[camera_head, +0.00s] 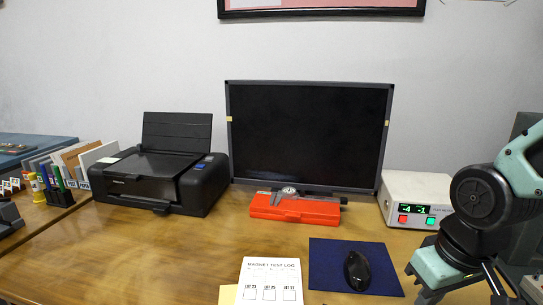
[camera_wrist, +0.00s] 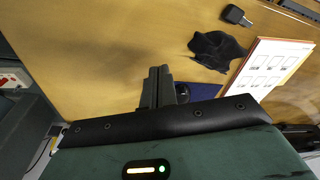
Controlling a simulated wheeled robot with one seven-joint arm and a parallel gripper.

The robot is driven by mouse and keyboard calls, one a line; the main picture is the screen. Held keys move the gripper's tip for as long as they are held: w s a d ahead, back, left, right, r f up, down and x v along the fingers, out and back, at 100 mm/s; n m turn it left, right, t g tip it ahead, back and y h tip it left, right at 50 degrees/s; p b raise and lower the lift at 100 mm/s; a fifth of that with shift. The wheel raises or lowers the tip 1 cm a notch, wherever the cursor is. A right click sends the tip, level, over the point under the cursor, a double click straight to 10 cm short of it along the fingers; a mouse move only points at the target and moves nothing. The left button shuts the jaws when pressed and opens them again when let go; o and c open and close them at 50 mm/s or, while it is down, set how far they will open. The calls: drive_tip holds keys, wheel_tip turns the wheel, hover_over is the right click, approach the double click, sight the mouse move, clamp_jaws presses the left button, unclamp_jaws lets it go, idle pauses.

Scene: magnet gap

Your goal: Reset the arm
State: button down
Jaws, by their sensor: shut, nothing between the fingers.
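My arm stands at the right edge of the head view, with a teal and black link (camera_head: 478,200) beside the white box. It bends down over the front right of the wooden desk. In the wrist view my gripper (camera_wrist: 158,80) shows as two dark fingers pressed together over bare desk. Nothing is held between them. A navy mouse pad (camera_wrist: 203,91) lies just right of the fingers in that view, partly hidden behind my gripper's body. In the head view the fingertips cannot be made out clearly.
The mouse pad (camera_head: 325,267) carries a black mouse (camera_head: 357,270). A test log sheet (camera_head: 270,280) lies left of it. A caliper rests on a red case (camera_head: 295,208) before the monitor (camera_head: 308,135). A white meter box (camera_head: 415,195) stands near my arm. A crumpled black thing (camera_wrist: 215,50) lies on the desk.

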drive_tip(key=s+a+r+n+g, duration=0.15)
drive_tip(key=s+a+n, duration=0.35)
drive_tip(key=s+a, duration=0.6)
wheel_tip(320, 180, up, 15)
drive_tip(key=p, duration=1.5)
drive_tip(key=shift+w+d, duration=0.3)
drive_tip(key=shift+w, duration=0.05)
